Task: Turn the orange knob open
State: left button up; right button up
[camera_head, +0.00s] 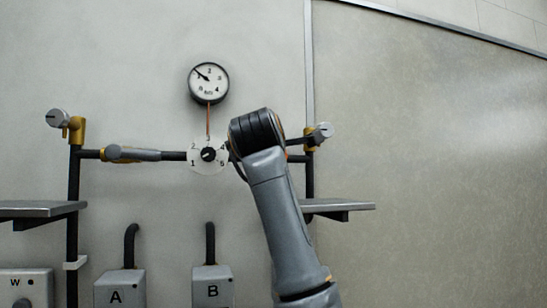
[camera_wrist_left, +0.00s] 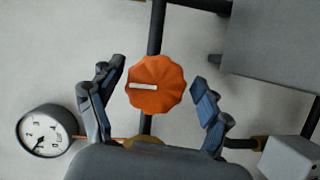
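The orange knob (camera_head: 282,129) is mostly hidden behind my arm in the head view; only a thin orange edge shows. In the left wrist view the knob (camera_wrist_left: 157,84) is fluted and faces the camera, with a white bar lying nearly level on its left half. My left gripper (camera_wrist_left: 158,76) is open, one finger on each side of the knob, with visible gaps. I cannot tell how far its tips are from the knob in depth. The head view shows my arm's wrist over this spot, hiding the fingers. My right gripper is not in view.
A pressure gauge (camera_head: 208,83) hangs above a numbered white dial (camera_head: 196,167). Shelves (camera_head: 40,209) (camera_head: 343,205) jut out on both sides. Boxes A (camera_head: 118,282) and B (camera_head: 211,278) sit below.

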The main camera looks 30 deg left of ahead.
pick_arm(q)
jog(key=shift+s+r, duration=0.1)
jog(key=shift+r, duration=0.05)
jog(key=shift+s+d, duration=0.1)
jog(key=shift+s, duration=0.1)
jog(key=v, duration=1.1)
jog(key=shift+s+d, duration=0.15)
jog(key=shift+d, duration=0.05)
